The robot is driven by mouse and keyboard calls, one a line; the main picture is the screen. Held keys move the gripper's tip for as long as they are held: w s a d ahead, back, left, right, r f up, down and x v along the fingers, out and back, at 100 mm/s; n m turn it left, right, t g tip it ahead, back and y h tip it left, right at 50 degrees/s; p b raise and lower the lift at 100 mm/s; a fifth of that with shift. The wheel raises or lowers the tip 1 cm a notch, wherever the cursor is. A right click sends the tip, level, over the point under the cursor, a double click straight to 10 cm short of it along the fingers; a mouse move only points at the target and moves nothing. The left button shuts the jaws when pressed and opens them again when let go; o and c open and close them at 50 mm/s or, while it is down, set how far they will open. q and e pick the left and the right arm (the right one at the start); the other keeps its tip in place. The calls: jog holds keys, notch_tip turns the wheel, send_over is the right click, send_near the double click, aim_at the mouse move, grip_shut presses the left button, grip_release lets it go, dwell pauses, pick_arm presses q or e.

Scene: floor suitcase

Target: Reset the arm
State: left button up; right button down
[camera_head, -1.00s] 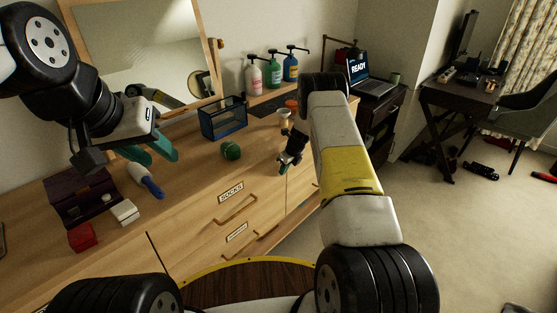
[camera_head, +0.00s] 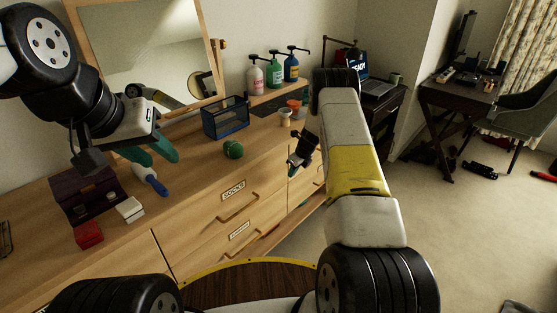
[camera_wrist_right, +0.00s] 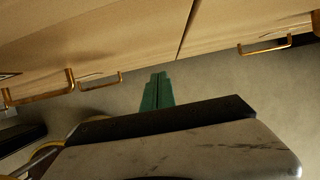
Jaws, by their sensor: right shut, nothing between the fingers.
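My left gripper (camera_head: 157,154) hangs over the left part of the wooden dresser. Its two teal fingers are apart, with nothing seen between them. My right arm reaches forward from the lower right, and its gripper hangs just off the dresser's front edge in the head view, where its fingers are hard to make out. In the right wrist view my right gripper (camera_wrist_right: 158,80) has its green fingers together and empty. They point over bare floor beside the drawer fronts.
The dresser top (camera_head: 190,185) holds a green ball (camera_head: 233,149), a blue-framed bin (camera_head: 225,118), a blue-and-white brush or bottle (camera_head: 150,180), a red box (camera_head: 88,234), a white box (camera_head: 129,209), a dark chest (camera_head: 85,193) and pump bottles (camera_head: 274,72). Drawer handles (camera_head: 238,207) stick out in front.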

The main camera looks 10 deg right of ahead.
jog(key=s+a+r+n, duration=0.1)
jog(key=s+r+n, duration=0.4)
jog(key=r, duration=0.7)
jog(key=s+a+r+n+t, duration=0.1)
jog(key=s+r+n, duration=0.35)
jog(key=r, duration=0.75)
jog(key=s+a+r+n, duration=0.25)
jog(key=s+r, duration=0.45)
jog(key=r, duration=0.5)
jog(key=s+r+n+t, duration=0.1)
jog(key=s+r+n, duration=0.2)
jog(key=s+n, duration=0.5)
jog(key=s+a+r+n+t, duration=0.1)
jog(key=s+r+n, duration=0.2)
jog(key=s+n, duration=0.6)
jog(key=s, duration=1)
jog(key=shift+a+r, duration=0.25)
jog(key=shift+r, duration=0.1)
jog(key=shift+s, duration=0.1)
